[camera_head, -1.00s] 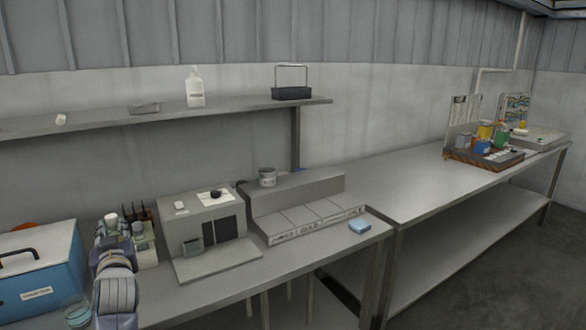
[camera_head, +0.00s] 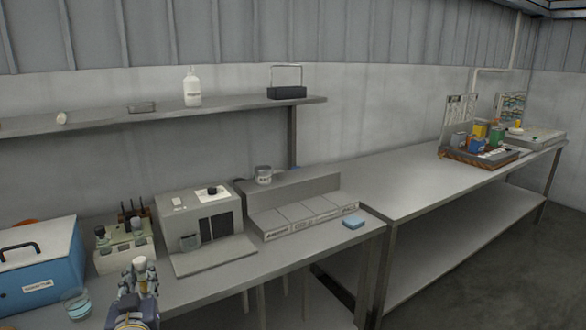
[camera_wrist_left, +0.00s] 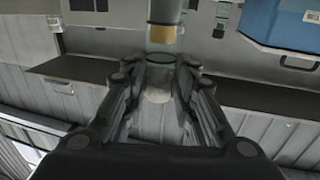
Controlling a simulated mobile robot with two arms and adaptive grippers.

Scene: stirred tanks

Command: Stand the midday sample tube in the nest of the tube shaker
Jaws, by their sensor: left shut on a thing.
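My left gripper (camera_head: 140,275) is in front of the bench, below and right of a pale block with dark round tops (camera_head: 125,245). In the left wrist view the gripper (camera_wrist_left: 160,85) is shut on a clear sample tube (camera_wrist_left: 160,60) with a yellow band, between its fingers. Whether it is the midday tube cannot be read. The pale block stands between the blue box and a grey instrument; I cannot tell whether it is the tube shaker, and no nest is clearly visible. My right gripper is not in view.
A blue box (camera_head: 40,268) and a glass beaker (camera_head: 76,303) stand at the left. The far bench (camera_head: 400,180) has clear room.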

